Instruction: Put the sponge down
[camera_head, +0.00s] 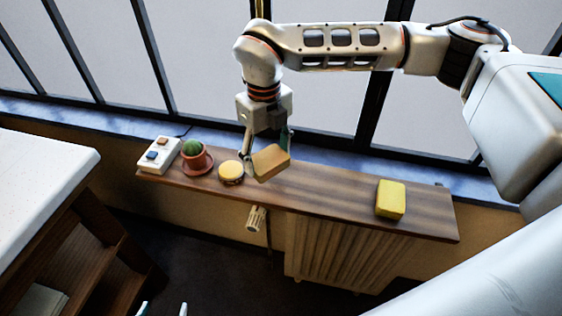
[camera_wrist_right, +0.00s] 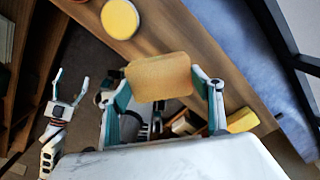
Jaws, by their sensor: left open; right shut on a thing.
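A tan, block-shaped sponge (camera_head: 272,161) is held between the fingers of my right gripper (camera_head: 266,148). It is tilted and shows over the wooden shelf (camera_head: 330,192), just right of the round yellow item; I cannot tell its exact height. In the right wrist view the sponge (camera_wrist_right: 160,77) spans the space between both fingers of the right gripper (camera_wrist_right: 160,88). My left gripper (camera_head: 163,308) is open and empty at the bottom edge of the head view, low and away from the shelf. It also shows in the wrist view (camera_wrist_right: 66,92).
On the shelf stand a white switch box (camera_head: 158,155), a potted cactus (camera_head: 194,157), a round yellow item (camera_head: 231,172) and a yellow block (camera_head: 390,199). The shelf between the sponge and the yellow block is clear. A radiator (camera_head: 345,250) is below; windows are behind.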

